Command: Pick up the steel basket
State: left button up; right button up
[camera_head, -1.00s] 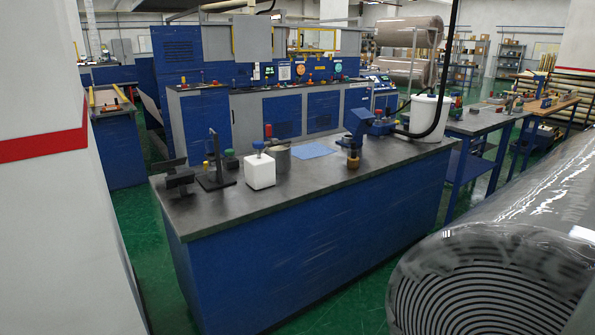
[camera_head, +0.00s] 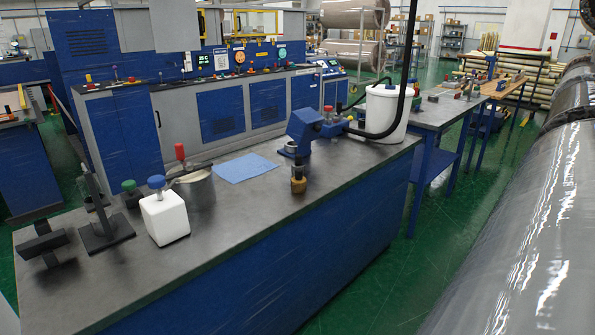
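A round grey metal container (camera_head: 199,192), which may be the steel basket, stands upright on the dark top of the blue workbench (camera_head: 245,218). It is partly hidden by a white box-shaped bottle (camera_head: 164,218) with a blue cap, which stands in front of it to the left. A red-handled tool (camera_head: 180,153) shows at the container's back left; I cannot tell whether it is inside or behind. Neither of my grippers is in view.
A black stand (camera_head: 103,225) and green-capped bottle (camera_head: 131,193) are left of the container. A blue cloth (camera_head: 247,167), blue device (camera_head: 309,127), brown bottle (camera_head: 298,181) and white bucket (camera_head: 386,111) are right. A large wrapped roll (camera_head: 530,220) borders the right; green floor lies between.

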aim_at(299, 162)
jog(key=u, duration=0.5)
jog(key=i+u, duration=0.15)
jog(key=u, duration=0.8)
jog(key=i+u, duration=0.15)
jog(key=u, duration=0.8)
jog(key=i+l+u, duration=0.1)
jog(key=u, duration=0.35)
jog(key=l+u, duration=0.1)
jog(key=u, duration=0.4)
jog(key=l+z, duration=0.2)
jog(key=l, duration=0.2)
jog(key=i+l+z, duration=0.2)
jog(key=l, duration=0.25)
jog(key=k+l+z, duration=0.1)
jog(key=l+z, duration=0.6)
jog(key=l, duration=0.25)
jog(key=l+z, duration=0.35)
jog(key=i+l, duration=0.05)
jog(key=l, duration=0.05)
